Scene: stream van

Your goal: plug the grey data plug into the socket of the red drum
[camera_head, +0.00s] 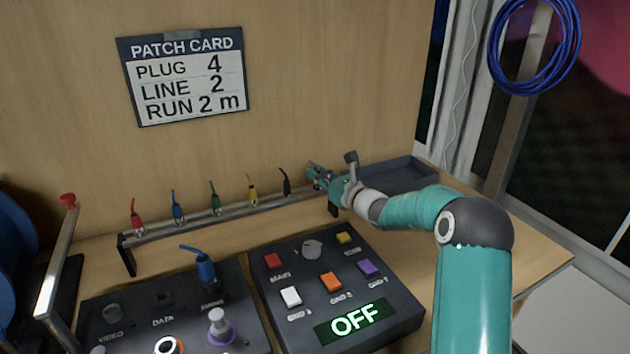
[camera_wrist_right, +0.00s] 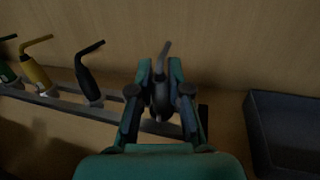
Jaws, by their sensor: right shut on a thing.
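My right gripper (camera_head: 316,174) is at the right end of the plug rack, in front of the wooden wall. In the right wrist view the right gripper (camera_wrist_right: 160,92) is shut on a grey plug (camera_wrist_right: 161,98) whose bent grey cable tail points up. The fingers hide much of its body, and I cannot tell whether its lower end is still in the rack. No red drum shows in either view. My left gripper is not in view.
The rack (camera_head: 225,218) holds red, blue, green, yellow and black plugs (camera_head: 285,186). A panel with a DATA socket (camera_head: 163,298) and a standing blue plug (camera_head: 204,268) lies in front, beside a button box (camera_head: 330,265). A dark tray (camera_head: 400,174) lies right; a blue drum (camera_head: 14,265) stands left.

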